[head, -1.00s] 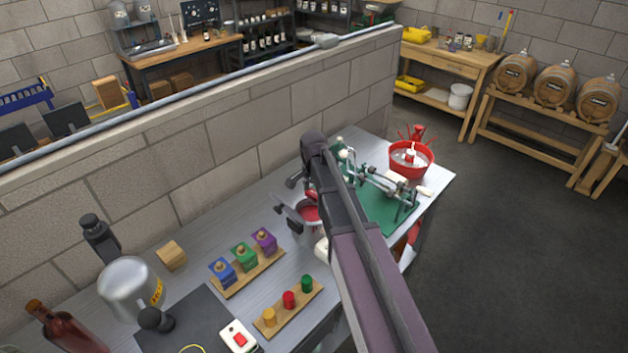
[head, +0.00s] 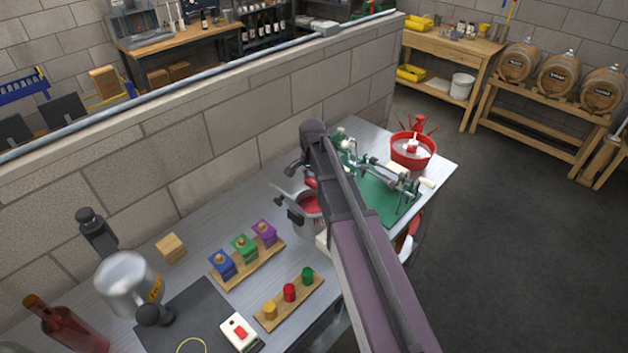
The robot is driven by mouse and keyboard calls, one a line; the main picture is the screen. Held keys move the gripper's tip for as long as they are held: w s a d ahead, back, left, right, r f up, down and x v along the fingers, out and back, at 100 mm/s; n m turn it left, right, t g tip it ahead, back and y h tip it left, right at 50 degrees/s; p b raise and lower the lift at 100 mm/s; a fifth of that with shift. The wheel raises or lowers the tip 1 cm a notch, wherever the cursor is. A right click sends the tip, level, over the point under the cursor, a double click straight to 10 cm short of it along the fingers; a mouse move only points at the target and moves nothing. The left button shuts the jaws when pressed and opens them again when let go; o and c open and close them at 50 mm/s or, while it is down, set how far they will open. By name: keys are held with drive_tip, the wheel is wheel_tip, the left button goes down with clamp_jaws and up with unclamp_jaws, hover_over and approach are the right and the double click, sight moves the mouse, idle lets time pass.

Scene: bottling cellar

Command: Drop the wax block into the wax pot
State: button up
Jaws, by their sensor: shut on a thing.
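The wax pot (head: 307,203) is a grey metal pot with red wax inside, standing on the bench beside the green-based device. My arm reaches over the bench and bends down at its dark far end, covering the pot's right side. My gripper (head: 309,181) is mostly hidden behind my arm. A small red piece, seemingly the wax block (head: 311,183), shows at the arm's left edge, just above the pot's far rim in the picture. It appears held by my gripper, but the fingers are not clearly visible. I cannot tell its height above the wax.
A green-based device (head: 390,200) and red bowl (head: 413,152) stand right of the pot. Nearer are a wooden rack with blue, green and purple blocks (head: 244,247), a rack of coloured cylinders (head: 289,293), a wooden block (head: 171,248) and a metal vessel (head: 129,285). A block wall (head: 220,145) runs behind.

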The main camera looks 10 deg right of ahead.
drive_tip(key=shift+f+b, duration=2.75)
drive_tip(key=shift+f, duration=0.2)
drive_tip(key=o, duration=0.9)
drive_tip(key=shift+c, duration=0.2)
drive_tip(key=shift+r, duration=0.1)
